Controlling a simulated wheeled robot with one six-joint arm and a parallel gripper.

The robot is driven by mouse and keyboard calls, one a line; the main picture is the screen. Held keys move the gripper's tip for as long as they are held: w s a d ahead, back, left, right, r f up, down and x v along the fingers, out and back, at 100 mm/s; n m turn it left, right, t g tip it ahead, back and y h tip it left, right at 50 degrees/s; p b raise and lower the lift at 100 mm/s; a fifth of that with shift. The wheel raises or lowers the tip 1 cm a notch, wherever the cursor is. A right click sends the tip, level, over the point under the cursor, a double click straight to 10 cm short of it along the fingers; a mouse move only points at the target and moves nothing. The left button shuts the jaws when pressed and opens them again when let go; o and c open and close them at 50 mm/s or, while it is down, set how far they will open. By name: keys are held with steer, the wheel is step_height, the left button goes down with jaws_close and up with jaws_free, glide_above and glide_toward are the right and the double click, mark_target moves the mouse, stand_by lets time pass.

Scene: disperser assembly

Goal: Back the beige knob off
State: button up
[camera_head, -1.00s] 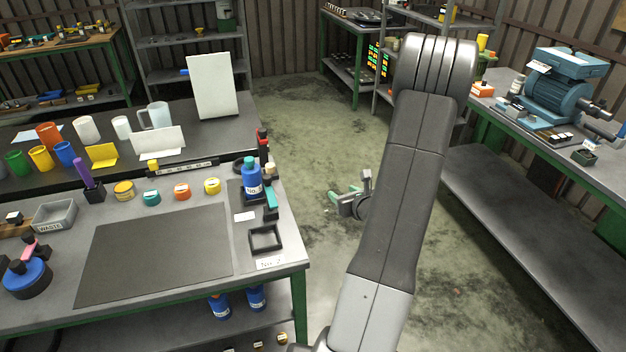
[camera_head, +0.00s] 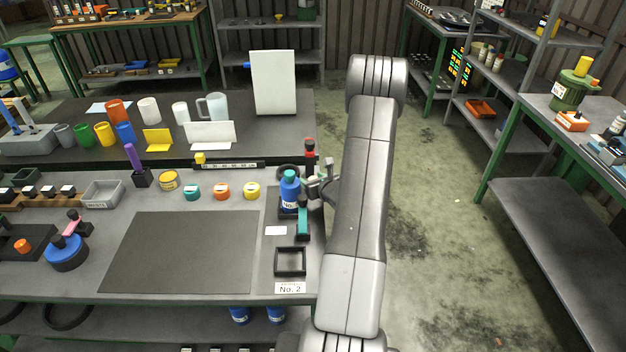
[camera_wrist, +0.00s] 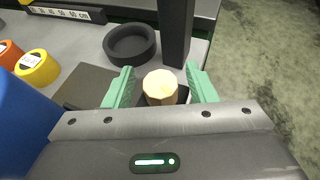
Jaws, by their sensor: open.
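The beige knob (camera_wrist: 160,84) shows in the wrist view as a pale, faceted round cap beside a dark upright post (camera_wrist: 177,30). My gripper (camera_wrist: 160,70) is open, with one green finger on the left of the knob and one on the right. Gaps show between the fingers and the knob. In the head view my gripper (camera_head: 320,184) is at the right edge of the left bench, just right of the blue bottle (camera_head: 290,193). The knob is not clearly visible there, behind my gripper. What lies under the knob is mostly hidden.
A black ring (camera_wrist: 130,44) lies beyond the knob, left of the post. The blue bottle (camera_wrist: 22,125) stands close on the left in the wrist view. A black square frame (camera_head: 290,262) and a dark mat (camera_head: 180,250) lie nearer. Open floor (camera_head: 450,240) is to the right.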

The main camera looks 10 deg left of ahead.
steer(key=c, duration=1)
steer(key=shift+o, duration=0.2)
steer(key=shift+n, duration=0.4)
steer(key=n+g+y+b, duration=0.1)
steer(key=n+g+y, duration=0.2)
steer(key=n, duration=0.1)
steer(key=shift+f+g+y+b, duration=0.1)
steer(key=shift+g+y+b, duration=0.2)
steer(key=shift+g+b, duration=0.1)
steer(key=n+g+y+b, duration=0.1)
steer(key=n+g, duration=0.1)
steer(key=n+g+b, duration=0.1)
steer(key=n+g, duration=0.1)
steer(key=g, duration=0.1)
steer(key=shift+f+n+y, duration=0.1)
steer(key=shift+n+y, duration=0.2)
steer(key=shift+y, duration=0.1)
steer(key=n+g+b, duration=0.2)
steer(key=n+g, duration=0.2)
steer(key=g, duration=0.1)
steer(key=shift+s+n+b, duration=0.1)
steer(key=shift+n+b, duration=0.2)
steer(key=shift+b, duration=0.05)
steer(key=shift+r+n+g+h+b, duration=0.15)
steer(key=shift+n+g+h, duration=0.45)
steer(key=shift+n+g, duration=0.65)
steer(key=shift+r+n+g+h+b, duration=0.15)
steer(key=shift+n+g+h, duration=0.45)
steer(key=shift+n+g, duration=0.65)
steer(key=shift+g+h, duration=0.3)
